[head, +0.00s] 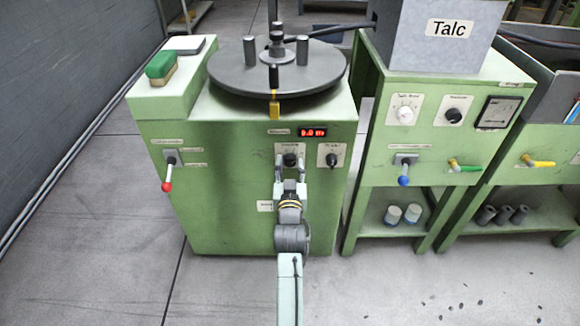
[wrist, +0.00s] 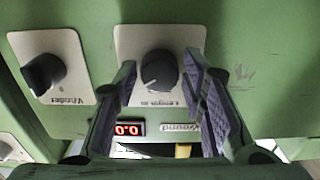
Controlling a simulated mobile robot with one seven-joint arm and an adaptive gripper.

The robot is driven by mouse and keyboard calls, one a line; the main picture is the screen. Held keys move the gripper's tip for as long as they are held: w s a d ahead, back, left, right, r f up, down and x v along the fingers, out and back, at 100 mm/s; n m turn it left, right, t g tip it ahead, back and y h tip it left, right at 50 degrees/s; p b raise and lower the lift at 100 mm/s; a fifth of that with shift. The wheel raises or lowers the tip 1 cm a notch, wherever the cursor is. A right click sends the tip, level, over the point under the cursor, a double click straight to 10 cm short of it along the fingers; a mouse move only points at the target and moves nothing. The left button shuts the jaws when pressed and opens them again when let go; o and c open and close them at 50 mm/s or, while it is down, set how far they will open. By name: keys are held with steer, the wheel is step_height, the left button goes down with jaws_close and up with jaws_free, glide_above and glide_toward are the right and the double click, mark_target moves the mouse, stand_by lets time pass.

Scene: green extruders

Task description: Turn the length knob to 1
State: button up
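The length knob (wrist: 158,70) is a dark round knob on a pale plate, whose label reads roughly "Length m" in the wrist view. In the head view the knob (head: 290,160) is on the front of the green machine (head: 230,215). My gripper (head: 290,168) is in front of it, fingers pointing at the panel. In the wrist view my gripper (wrist: 160,78) is open, one finger on each side of the knob with gaps between. I cannot read the knob's setting clearly. The red display (wrist: 127,129) shows 0.0.
A second dark knob (wrist: 43,74) sits on its own plate beside the length knob. A lever with a red ball (head: 167,186) is at the machine's left. A round grey turntable (head: 278,75) is on top. Another green machine with a Talc box (head: 440,45) stands right.

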steer(key=c, duration=0.8)
steer(key=shift+n, duration=0.3)
steer(key=n, duration=0.5)
steer(key=shift+r, duration=0.1)
steer(key=n+p, duration=0.1)
steer(key=n, duration=0.4)
steer(key=shift+r+n, duration=0.1)
steer(key=shift+n, duration=0.3)
steer(key=n+p, duration=0.2)
steer(key=n, duration=0.4)
steer(key=shift+r+n, duration=0.1)
steer(key=shift+n, duration=0.2)
steer(key=n+p, duration=0.2)
steer(key=n, duration=0.1)
steer(key=shift+w+r+n, duration=0.1)
steer(key=shift+n, duration=0.3)
steer(key=shift+n+p, duration=0.8)
steer(key=shift+n, duration=0.2)
steer(key=shift+d, duration=0.1)
